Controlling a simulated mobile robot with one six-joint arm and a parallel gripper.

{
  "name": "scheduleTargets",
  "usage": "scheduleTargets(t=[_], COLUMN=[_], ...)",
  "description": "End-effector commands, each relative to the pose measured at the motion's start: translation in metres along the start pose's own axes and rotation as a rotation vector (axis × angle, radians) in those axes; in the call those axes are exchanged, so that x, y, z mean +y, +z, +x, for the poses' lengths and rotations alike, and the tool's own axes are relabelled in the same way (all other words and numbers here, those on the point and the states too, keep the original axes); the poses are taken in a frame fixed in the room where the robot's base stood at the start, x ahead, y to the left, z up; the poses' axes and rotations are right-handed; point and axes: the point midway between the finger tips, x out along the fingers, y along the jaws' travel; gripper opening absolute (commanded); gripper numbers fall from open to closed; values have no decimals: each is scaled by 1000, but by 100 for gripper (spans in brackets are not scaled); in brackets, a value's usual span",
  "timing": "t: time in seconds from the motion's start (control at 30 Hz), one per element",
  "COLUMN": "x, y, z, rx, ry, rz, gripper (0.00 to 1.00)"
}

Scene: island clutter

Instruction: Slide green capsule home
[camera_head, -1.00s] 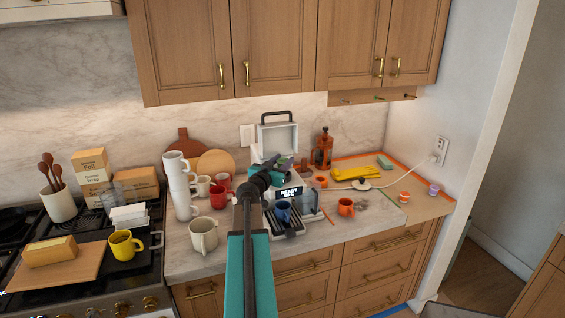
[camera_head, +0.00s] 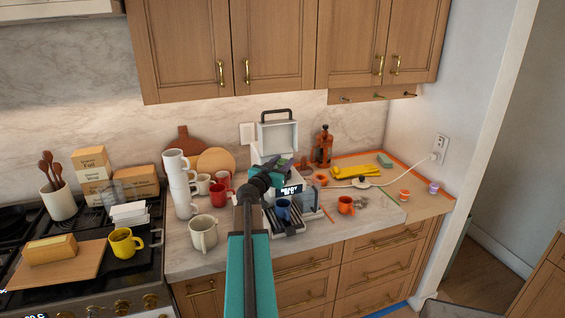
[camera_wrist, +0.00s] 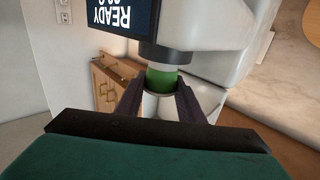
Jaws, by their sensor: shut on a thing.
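The green capsule (camera_wrist: 161,79) shows in the wrist view between my two fingers, under a dark ring on the coffee machine and over a pale round rim. My gripper (camera_wrist: 160,97) is shut on it. Whether the capsule is seated cannot be told. The coffee machine (camera_wrist: 208,40) has a lit READY display (camera_wrist: 108,14), upside down in this view. In the head view my gripper (camera_head: 283,166) is at the top of the machine (camera_head: 308,203), in front of its raised lid (camera_head: 279,136); the capsule is not clear there.
A blue mug (camera_head: 283,210) stands on the machine's drip tray. White mugs (camera_head: 181,185), a red mug (camera_head: 219,195) and a cream mug (camera_head: 203,233) crowd the left. An orange mug (camera_head: 346,205) and yellow cloth (camera_head: 357,172) lie to the right. The right counter has free room.

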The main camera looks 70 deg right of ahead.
Motion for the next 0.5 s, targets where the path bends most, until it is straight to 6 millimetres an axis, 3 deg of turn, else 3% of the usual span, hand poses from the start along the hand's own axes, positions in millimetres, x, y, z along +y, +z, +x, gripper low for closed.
scheduleTargets(t=[0.5], x=[0], y=[8], z=[0], rx=[0], ry=[0], rz=[1], gripper=[14])
